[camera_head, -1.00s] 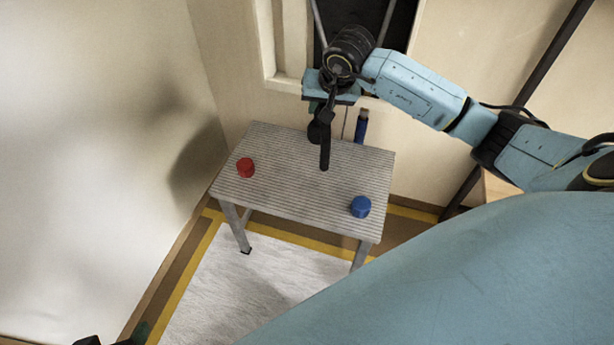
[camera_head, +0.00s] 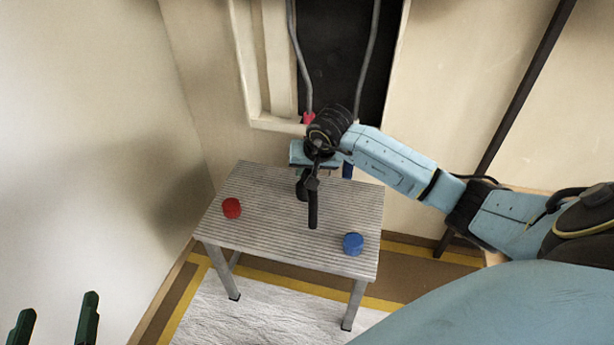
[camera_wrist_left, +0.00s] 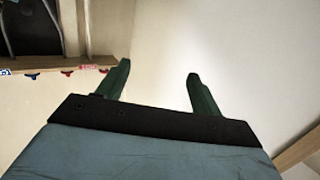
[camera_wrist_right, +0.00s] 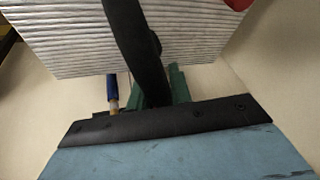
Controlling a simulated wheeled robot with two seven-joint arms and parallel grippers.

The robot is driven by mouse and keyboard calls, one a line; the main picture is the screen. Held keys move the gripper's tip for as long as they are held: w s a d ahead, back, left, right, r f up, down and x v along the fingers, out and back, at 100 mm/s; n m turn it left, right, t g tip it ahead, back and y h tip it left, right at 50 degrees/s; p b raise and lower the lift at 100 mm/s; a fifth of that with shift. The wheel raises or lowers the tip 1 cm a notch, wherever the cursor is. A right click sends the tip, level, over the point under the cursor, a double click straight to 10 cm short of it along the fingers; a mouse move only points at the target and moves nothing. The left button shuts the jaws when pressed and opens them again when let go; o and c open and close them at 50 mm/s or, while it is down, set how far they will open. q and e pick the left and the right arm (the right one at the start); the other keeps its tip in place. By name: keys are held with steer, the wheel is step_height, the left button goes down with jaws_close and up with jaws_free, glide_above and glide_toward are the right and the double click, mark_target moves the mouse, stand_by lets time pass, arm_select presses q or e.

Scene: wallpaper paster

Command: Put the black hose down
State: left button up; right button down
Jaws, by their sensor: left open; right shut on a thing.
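The black hose (camera_head: 313,205) hangs from my right gripper (camera_head: 306,178) above the grey ribbed table, its end pointing down. In the right wrist view the hose (camera_wrist_right: 134,38) runs up between the green fingers (camera_wrist_right: 160,86), which are shut on it. I cannot tell whether its lower end touches the table. My left gripper (camera_head: 56,315) is open and empty at the lower left of the head view, away from the table. Its two spread fingers also show in the left wrist view (camera_wrist_left: 157,80).
The table (camera_head: 270,235) carries a red cap (camera_head: 231,208) at left and a blue cap (camera_head: 353,244) at front right. Between them the top is clear. Behind it, a dark wall opening (camera_head: 340,60) has grey pipes, a red-ended one (camera_head: 308,118) and a blue-ended one (camera_head: 347,171).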

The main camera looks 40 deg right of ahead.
arm_select(q)
steer(key=r+t, duration=0.2)
steer(key=shift+d+r, duration=0.3)
steer(key=shift+r, duration=0.1)
arm_select(e)
steer(key=shift+f, duration=0.75)
arm_select(q)
steer(key=shift+r+h+b, duration=0.15)
steer(key=shift+h+b, duration=0.15)
arm_select(e)
steer(key=shift+f, duration=0.1)
steer(key=c, duration=1.3)
jaws_free()
arm_select(q)
steer(key=shift+r, duration=0.15)
